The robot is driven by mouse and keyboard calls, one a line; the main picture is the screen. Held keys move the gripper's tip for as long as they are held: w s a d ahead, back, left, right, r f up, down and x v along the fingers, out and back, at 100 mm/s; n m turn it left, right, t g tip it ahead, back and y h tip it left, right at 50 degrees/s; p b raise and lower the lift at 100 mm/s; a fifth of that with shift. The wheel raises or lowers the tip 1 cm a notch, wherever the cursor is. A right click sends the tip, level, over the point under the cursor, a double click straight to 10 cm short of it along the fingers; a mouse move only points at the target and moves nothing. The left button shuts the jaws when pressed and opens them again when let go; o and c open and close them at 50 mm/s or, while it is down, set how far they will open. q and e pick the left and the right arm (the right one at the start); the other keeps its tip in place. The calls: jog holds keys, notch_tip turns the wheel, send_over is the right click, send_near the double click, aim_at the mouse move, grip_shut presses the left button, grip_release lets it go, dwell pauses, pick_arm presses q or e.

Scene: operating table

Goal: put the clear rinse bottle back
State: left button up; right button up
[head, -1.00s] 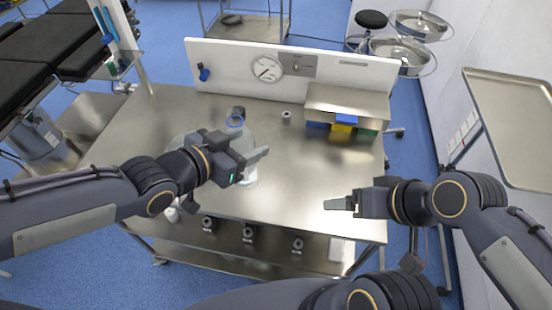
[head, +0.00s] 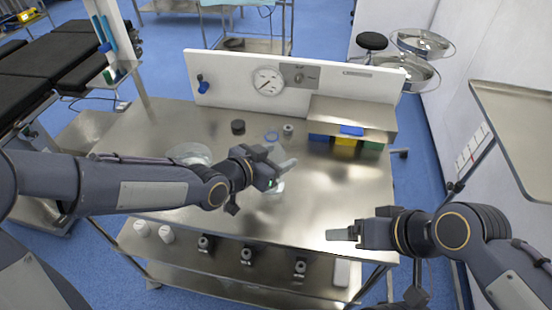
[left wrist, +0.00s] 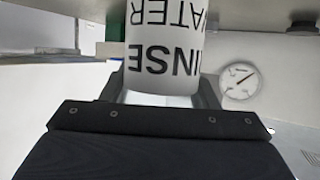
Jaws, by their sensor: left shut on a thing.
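My left gripper (head: 282,170) is shut on the rinse bottle, over the middle of the steel table. In the head view only a pale, clear part of the bottle (head: 277,187) shows below the fingers. In the left wrist view the bottle (left wrist: 163,50) stands between the fingers, with a white label reading RINSE WATER upside down.
A clear bowl (head: 190,153) sits at the table's left. A dark round piece (head: 238,127), a blue ring (head: 271,137) and a small grey piece (head: 288,130) lie towards the back. Coloured bins (head: 346,141) sit under the right shelf (head: 352,112). A gauge (head: 267,82) is on the back panel.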

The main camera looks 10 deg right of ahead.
pick_arm(q)
jog(key=shift+f, duration=0.2)
jog(key=shift+f, duration=0.15)
jog(key=o, duration=0.8)
jog(key=shift+f+b, duration=0.1)
jog(key=shift+b, duration=0.2)
jog(key=o, duration=0.5)
